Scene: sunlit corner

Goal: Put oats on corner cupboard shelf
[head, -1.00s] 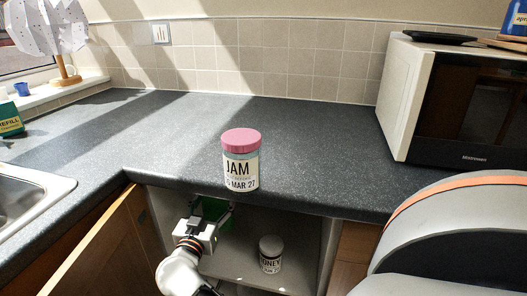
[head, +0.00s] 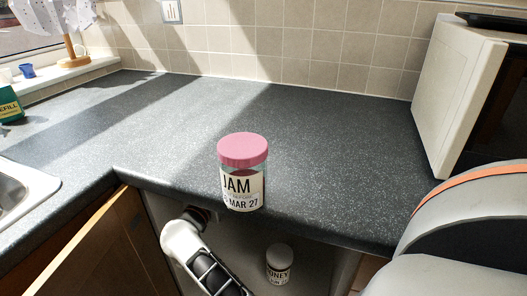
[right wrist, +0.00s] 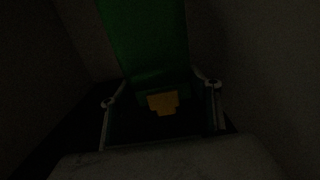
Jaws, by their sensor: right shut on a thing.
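My right arm reaches into the open corner cupboard below the worktop; in the head view its gripper is hidden under the counter edge. In the dark right wrist view, my right gripper (right wrist: 162,95) is shut on a green pack (right wrist: 148,40) with a yellow patch low down. No lettering is readable, so I cannot confirm it is the oats. I cannot tell whether it touches the shelf. The cupboard shelf (head: 312,262) shows to the right of my arm. My left gripper is not in view.
A honey jar (head: 279,264) stands on the shelf to the right of my arm. A jam jar (head: 242,180) with a pink lid stands at the worktop's front edge above. The cupboard door (head: 105,255) is open at left. A microwave (head: 455,95) is at right.

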